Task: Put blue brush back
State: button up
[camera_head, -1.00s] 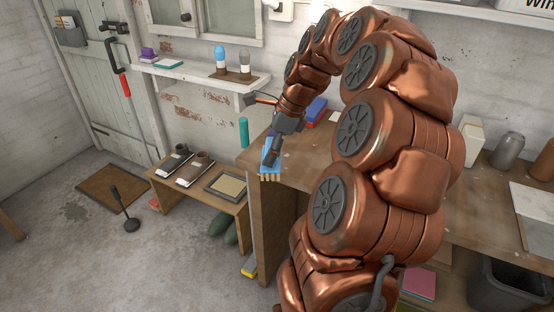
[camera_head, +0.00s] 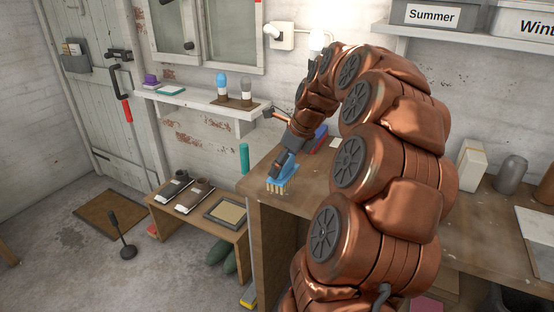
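The blue brush (camera_head: 284,177) has a blue body with pale bristles pointing down. It is in my gripper (camera_head: 283,166), over the left end of the wooden workbench (camera_head: 262,192). My gripper's dark fingers appear shut on the brush's top. I cannot tell whether the bristles touch the bench top or hang just above it. Much of the bench behind is hidden by my copper arm.
A blue and red object (camera_head: 317,139) lies on the bench behind the brush. A teal cylinder (camera_head: 244,158) stands by the bench's left end. A wall shelf (camera_head: 190,97) holds two bottles. A low shoe bench (camera_head: 196,212) stands at left.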

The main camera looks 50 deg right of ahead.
jog(key=shift+w+d+f+p, duration=0.1)
jog(key=shift+w+d+p, duration=0.1)
jog(key=shift+w+d, duration=0.8)
jog(key=shift+w+d+f+p, duration=0.2)
jog(key=shift+w+d, duration=0.35)
jog(key=shift+w, duration=0.75)
jog(key=shift+w+d+f+p, duration=0.1)
jog(key=shift+w+d+p, duration=0.1)
jog(key=shift+w+d, duration=0.8)
jog(key=shift+w+a+f+p, duration=0.1)
jog(key=shift+f+p, duration=0.1)
jog(key=shift+f, duration=0.65)
jog(key=shift+w+a+f+p, duration=0.1)
jog(key=shift+f+p, duration=0.05)
jog(key=shift+f, duration=0.7)
jog(key=shift+f, duration=0.1)
jog(key=o, duration=0.8)
jog(key=b+v, duration=0.1)
jog(key=v, duration=1.1)
